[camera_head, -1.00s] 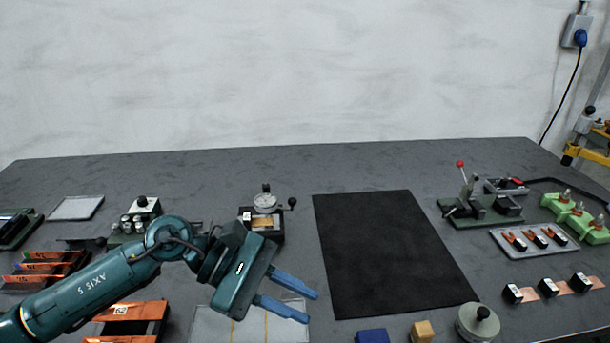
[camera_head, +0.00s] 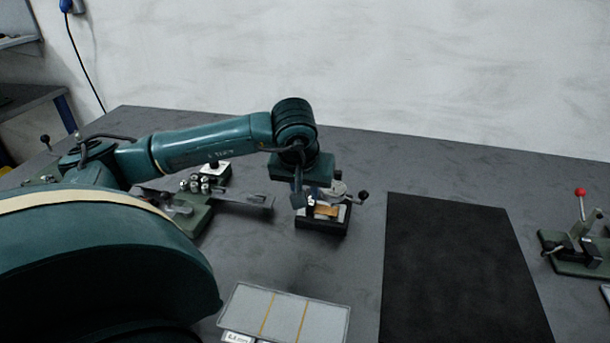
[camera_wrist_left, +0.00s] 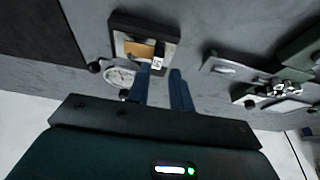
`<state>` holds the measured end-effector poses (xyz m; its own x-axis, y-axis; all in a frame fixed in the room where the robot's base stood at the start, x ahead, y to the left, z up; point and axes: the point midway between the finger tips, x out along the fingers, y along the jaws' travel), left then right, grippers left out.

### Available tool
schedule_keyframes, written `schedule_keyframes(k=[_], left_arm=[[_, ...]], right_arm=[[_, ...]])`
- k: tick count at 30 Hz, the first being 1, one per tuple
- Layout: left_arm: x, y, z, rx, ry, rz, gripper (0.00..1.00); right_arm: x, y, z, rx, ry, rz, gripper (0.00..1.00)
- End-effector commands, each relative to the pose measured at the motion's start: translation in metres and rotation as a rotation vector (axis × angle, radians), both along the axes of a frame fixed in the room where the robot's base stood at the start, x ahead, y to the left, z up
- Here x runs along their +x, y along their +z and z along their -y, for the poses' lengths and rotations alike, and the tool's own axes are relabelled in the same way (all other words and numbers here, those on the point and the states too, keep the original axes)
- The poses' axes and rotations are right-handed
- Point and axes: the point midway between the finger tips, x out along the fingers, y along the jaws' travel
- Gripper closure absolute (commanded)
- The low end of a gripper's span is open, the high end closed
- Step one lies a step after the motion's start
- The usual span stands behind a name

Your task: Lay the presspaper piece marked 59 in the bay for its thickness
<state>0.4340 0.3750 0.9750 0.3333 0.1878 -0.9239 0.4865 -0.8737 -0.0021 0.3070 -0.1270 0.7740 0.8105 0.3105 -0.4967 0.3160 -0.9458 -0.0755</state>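The presspaper piece (camera_head: 326,211) is a tan strip with a white tag, and its number is too small to read. It lies on the dark base of the dial gauge (camera_head: 338,189). The wrist view shows the piece (camera_wrist_left: 138,50) and the gauge dial (camera_wrist_left: 120,77). My left gripper (camera_head: 300,198) points down at the tag end of the piece. Its two blue fingers (camera_wrist_left: 161,72) are apart, with the tag just beyond their tips; contact is unclear. The grey tray (camera_head: 284,314) has bays split by yellow lines and white labels at its front edge. My right gripper is out of view.
A green fixture with several small cylinders (camera_head: 202,184) stands left of the gauge, with a flat grey plate (camera_head: 247,199) beside it. A black mat (camera_head: 455,270) lies right of the gauge. A red-knobbed lever tool (camera_head: 580,235) stands far right. Bare table separates gauge and tray.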

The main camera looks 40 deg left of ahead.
Motion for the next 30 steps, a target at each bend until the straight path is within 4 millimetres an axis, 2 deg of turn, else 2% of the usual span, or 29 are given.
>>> schedule_keyframes(k=[1,6,12,23,30], left_arm=[[0.003,-0.011,-0.002,-0.001,0.002,-0.005,0.78],[0.012,-0.038,-0.007,-0.002,0.001,-0.005,0.78],[0.020,-0.056,-0.011,-0.003,0.000,-0.001,0.78],[0.022,-0.061,-0.012,-0.001,0.000,0.000,0.78],[0.022,-0.061,-0.012,-0.002,0.000,0.001,0.96]], right_arm=[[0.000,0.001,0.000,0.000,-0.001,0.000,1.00],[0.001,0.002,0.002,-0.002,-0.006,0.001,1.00],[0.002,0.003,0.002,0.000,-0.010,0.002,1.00],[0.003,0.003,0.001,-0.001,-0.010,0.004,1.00],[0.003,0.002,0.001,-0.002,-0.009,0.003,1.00]])
